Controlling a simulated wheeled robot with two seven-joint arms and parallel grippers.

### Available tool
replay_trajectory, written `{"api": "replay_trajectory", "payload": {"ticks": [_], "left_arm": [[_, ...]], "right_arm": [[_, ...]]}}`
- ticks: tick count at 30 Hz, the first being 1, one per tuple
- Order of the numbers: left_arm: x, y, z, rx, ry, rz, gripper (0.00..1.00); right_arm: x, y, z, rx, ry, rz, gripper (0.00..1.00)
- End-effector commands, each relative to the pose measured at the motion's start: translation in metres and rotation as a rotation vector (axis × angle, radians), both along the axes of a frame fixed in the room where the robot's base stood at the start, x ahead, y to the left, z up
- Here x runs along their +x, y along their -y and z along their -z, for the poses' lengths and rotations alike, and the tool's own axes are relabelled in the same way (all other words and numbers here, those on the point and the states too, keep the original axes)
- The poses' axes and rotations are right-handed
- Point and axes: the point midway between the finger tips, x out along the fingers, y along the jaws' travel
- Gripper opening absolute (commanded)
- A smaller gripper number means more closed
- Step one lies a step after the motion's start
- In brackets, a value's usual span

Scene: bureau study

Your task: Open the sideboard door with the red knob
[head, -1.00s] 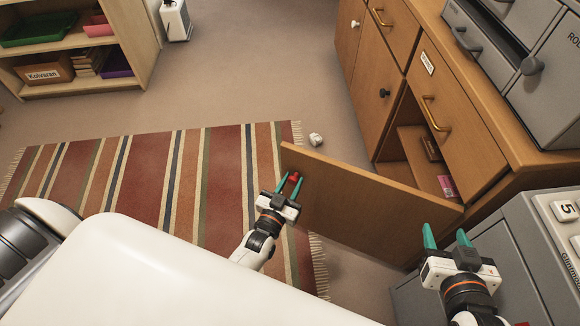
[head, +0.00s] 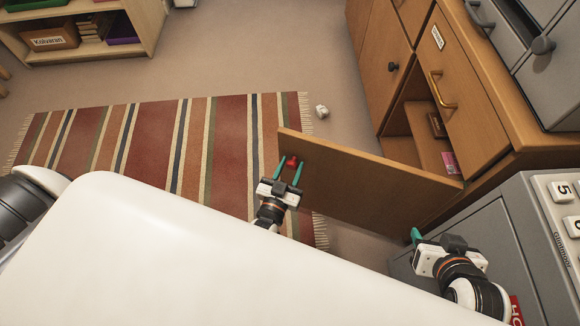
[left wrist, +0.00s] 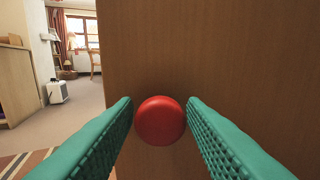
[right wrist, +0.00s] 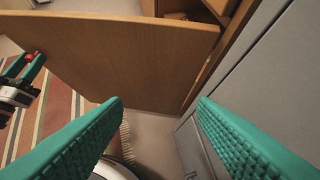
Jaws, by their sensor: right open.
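The sideboard door (head: 350,185) stands swung wide open from the wooden sideboard (head: 490,110), with the compartment behind it showing. Its red knob (head: 292,161) is near the door's free edge. In the left wrist view the red knob (left wrist: 160,121) sits between the green fingers, with a gap on each side. My left gripper (head: 288,170) is open around the knob, not clamped on it. My right gripper (right wrist: 160,100) is open and empty, over the floor by the door's hinge side; in the head view it is at the lower right (head: 416,236).
A grey cabinet (head: 500,230) stands close to my right arm. A striped rug (head: 150,150) lies on the floor, with a small white object (head: 321,111) beside it. Inside the compartment are a pink item (head: 449,162) and a brown one (head: 437,124). A low shelf (head: 90,50) stands at the back left.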

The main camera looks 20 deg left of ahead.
Motion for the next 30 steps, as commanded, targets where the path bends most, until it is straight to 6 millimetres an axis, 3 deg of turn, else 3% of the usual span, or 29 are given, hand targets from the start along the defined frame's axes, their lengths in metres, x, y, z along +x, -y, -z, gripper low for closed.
{"api": "replay_trajectory", "payload": {"ticks": [2, 14, 24, 30], "left_arm": [[0.000, 0.000, 0.000, 0.000, 0.000, 0.000, 0.51], [-0.009, 0.000, 0.000, 0.000, -0.002, 0.001, 0.51], [-0.078, 0.003, 0.000, 0.000, -0.005, 0.001, 0.51], [-0.109, 0.005, 0.000, 0.000, -0.002, 0.001, 0.51]], "right_arm": [[0.000, 0.000, 0.000, 0.000, 0.000, 0.000, 0.53], [-0.005, 0.002, 0.001, -0.006, -0.032, 0.002, 0.53], [-0.055, 0.018, 0.018, -0.066, -0.311, 0.025, 0.53], [-0.071, 0.023, 0.021, -0.081, -0.392, 0.031, 0.53]]}}
